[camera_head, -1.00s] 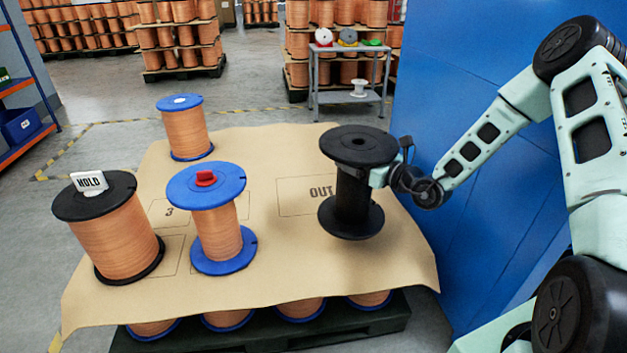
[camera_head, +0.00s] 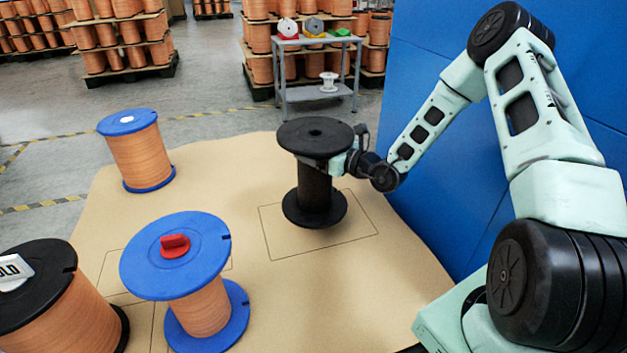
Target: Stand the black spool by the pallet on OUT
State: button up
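The black spool (camera_head: 314,185) is upright, with a dark core between two black flanges. My gripper (camera_head: 343,164) reaches in from the right between the flanges and appears shut on the core; its fingertips are mostly hidden by the spool. The spool's lower flange shows over the back part of a thin-lined rectangle (camera_head: 345,242) on the brown sheet (camera_head: 240,180). The OUT lettering is hidden behind the spool. I cannot tell whether the lower flange touches the sheet or hangs just above it.
A blue-flanged copper spool with a red piece on top (camera_head: 200,315) stands front left. Another blue-flanged spool (camera_head: 138,152) stands behind it. A black-flanged copper spool with a HOLD sign (camera_head: 60,310) is at the left edge. A blue wall (camera_head: 440,190) rises close on the right.

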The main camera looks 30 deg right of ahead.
jog(key=shift+f+b, duration=0.8)
jog(key=shift+f, duration=2)
jog(key=shift+f, duration=0.1)
jog(key=o, duration=1.8)
jog(key=shift+f, duration=0.1)
jog(key=p+v, duration=0.2)
jog(key=v, duration=1)
jog(key=shift+s, duration=0.1)
